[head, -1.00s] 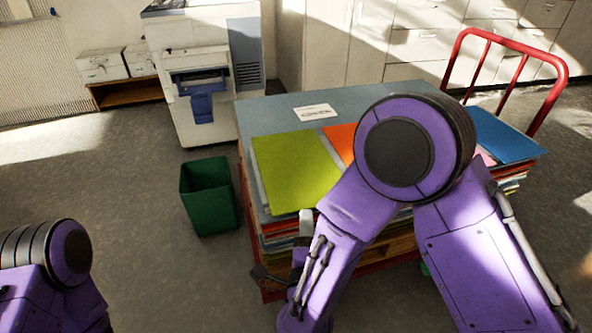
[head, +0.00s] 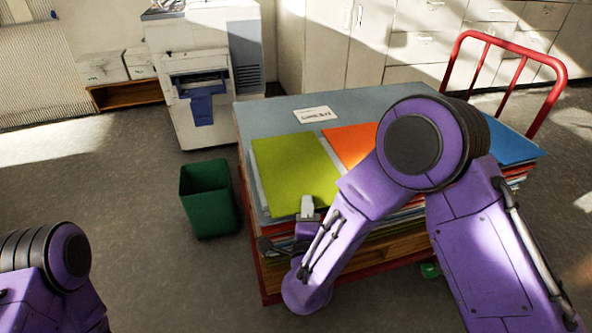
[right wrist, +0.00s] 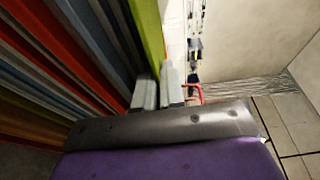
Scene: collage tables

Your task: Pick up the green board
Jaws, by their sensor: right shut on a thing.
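The yellow-green board (head: 297,170) lies flat at the left front of the stacked boards on the cart. It appears edge-on as a green strip in the right wrist view (right wrist: 150,30). My right gripper (head: 307,208) is at the board's front edge, and its two fingers (right wrist: 158,92) are shut on that edge from either side. Its tip is partly hidden in the head view by my own wrist. My left arm shows at the lower left, but its gripper is out of view.
An orange board (head: 350,143) lies right of the green one, and a blue board (head: 515,148) lies farther right. A white card (head: 315,114) is on the grey-blue top (head: 270,108). A green bin (head: 208,200) stands left of the cart. The cart has a red handle (head: 515,62).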

